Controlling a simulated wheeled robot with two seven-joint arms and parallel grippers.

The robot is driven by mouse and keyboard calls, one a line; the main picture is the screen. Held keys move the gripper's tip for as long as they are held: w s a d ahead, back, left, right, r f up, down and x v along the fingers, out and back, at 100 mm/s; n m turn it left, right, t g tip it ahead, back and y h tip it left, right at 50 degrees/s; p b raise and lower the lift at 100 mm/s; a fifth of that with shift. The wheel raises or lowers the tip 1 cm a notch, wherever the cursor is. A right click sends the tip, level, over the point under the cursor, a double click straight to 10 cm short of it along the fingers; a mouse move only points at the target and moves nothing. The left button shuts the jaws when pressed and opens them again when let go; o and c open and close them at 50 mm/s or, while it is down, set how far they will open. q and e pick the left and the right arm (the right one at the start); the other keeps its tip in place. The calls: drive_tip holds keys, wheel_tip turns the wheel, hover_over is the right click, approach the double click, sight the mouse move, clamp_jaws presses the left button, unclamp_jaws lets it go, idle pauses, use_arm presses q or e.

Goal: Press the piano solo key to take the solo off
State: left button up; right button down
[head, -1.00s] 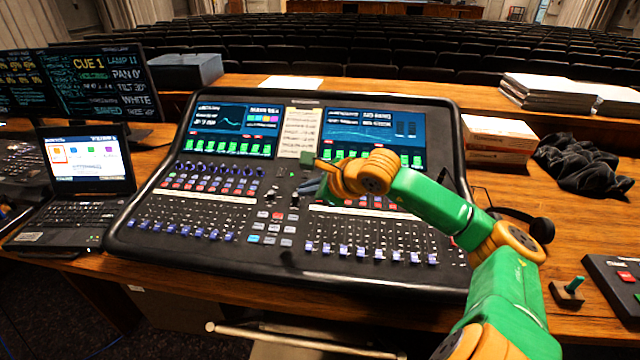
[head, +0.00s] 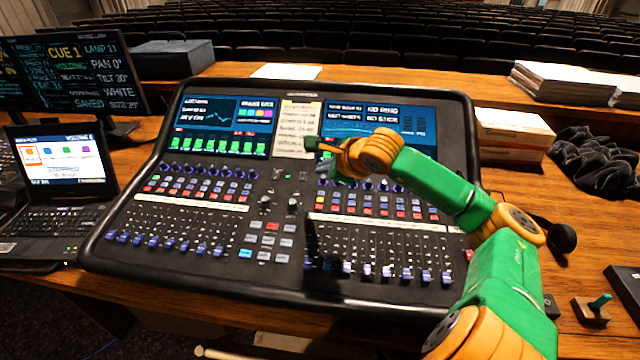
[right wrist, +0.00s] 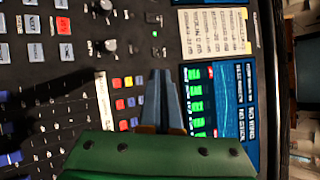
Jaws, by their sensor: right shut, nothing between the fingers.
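The black mixing desk (head: 190,268) fills the middle of the head view, with two screens, knobs, coloured keys and faders. My right gripper (head: 322,174) is over the desk, near the lower left of the right screen (head: 378,125). In the right wrist view its fingers (right wrist: 159,76) are shut and empty, pointing at the panel beside the coloured keys (right wrist: 125,93). Contact with the panel cannot be told. The key labels are too small to read, so I cannot tell which key is the piano solo key. My arm hides part of the right bank. My left gripper is not in view.
A laptop (head: 62,165) and a dark monitor (head: 85,75) stand at left. Papers (head: 565,82), boxes (head: 512,133), a black cloth (head: 597,160) and a small lever (head: 590,308) lie at right. A paper list (head: 297,128) sits between the screens.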

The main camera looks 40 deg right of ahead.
sight(320, 200)
wheel_tip(320, 200, down, 7)
drive_tip(key=b, duration=0.4)
drive_tip(key=shift+w+d+r, duration=0.1)
drive_tip(key=shift+d+r, duration=0.05)
drive_tip(key=shift+r, duration=0.05)
drive_tip(key=shift+w+d+f+b, duration=0.1)
drive_tip(key=shift+f+b, duration=0.2)
drive_tip(key=shift+b, duration=0.05)
drive_tip(key=shift+r, duration=0.1)
idle(1.1)
drive_tip(key=shift+f+b, duration=0.4)
drive_tip(key=shift+b, duration=0.2)
drive_tip(key=shift+f+b, duration=0.25)
drive_tip(key=shift+b, duration=0.1)
idle(0.3)
drive_tip(key=shift+r+p, duration=0.3)
drive_tip(key=shift+r, duration=0.4)
